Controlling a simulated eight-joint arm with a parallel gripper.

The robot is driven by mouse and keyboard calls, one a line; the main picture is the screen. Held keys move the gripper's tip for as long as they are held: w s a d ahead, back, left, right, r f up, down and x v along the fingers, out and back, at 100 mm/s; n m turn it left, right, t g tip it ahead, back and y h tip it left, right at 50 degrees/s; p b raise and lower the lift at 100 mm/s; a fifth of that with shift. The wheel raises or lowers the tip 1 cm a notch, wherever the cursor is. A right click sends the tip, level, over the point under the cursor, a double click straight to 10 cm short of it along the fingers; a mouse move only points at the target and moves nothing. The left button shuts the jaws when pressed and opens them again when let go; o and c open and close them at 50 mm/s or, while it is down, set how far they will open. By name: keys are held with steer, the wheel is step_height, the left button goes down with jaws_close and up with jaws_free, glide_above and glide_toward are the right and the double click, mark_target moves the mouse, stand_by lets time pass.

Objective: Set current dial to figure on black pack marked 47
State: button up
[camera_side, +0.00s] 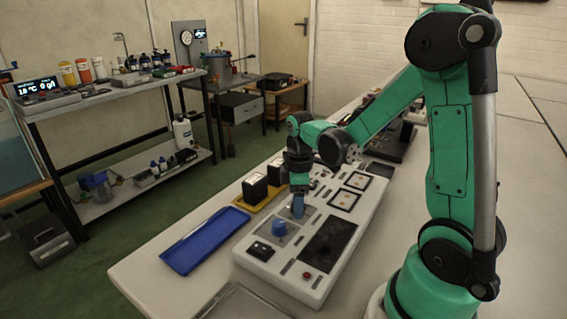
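A white control panel (276,278) lies on the pale table. My gripper (298,196) points down over the panel, just behind and to the right of that knob. A second blue part shows at its tip; I cannot tell whether it is another knob or part of the gripper. The finger gap is too small to make out. Two black packs with pale tops (255,189) (277,172) stand on a yellow tray (243,205) behind the panel. Their markings and the dial's figures are unreadable.
An empty blue tray (205,240) lies left of the panel. The panel also carries a dark screen (328,241), a black switch block (260,251), a red button (307,276) and two framed square dials or meters (344,200). A grey metal tray (245,304) lies at the front edge.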

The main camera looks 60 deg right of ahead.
jaws_close()
steer(key=shift+m, duration=0.4)
steer(key=m, duration=0.3)
steer(key=shift+m, duration=0.4)
steer(key=m, duration=0.4)
steer(key=shift+m, duration=0.3)
steer(key=m, duration=0.8)
steer(key=shift+m, duration=0.3)
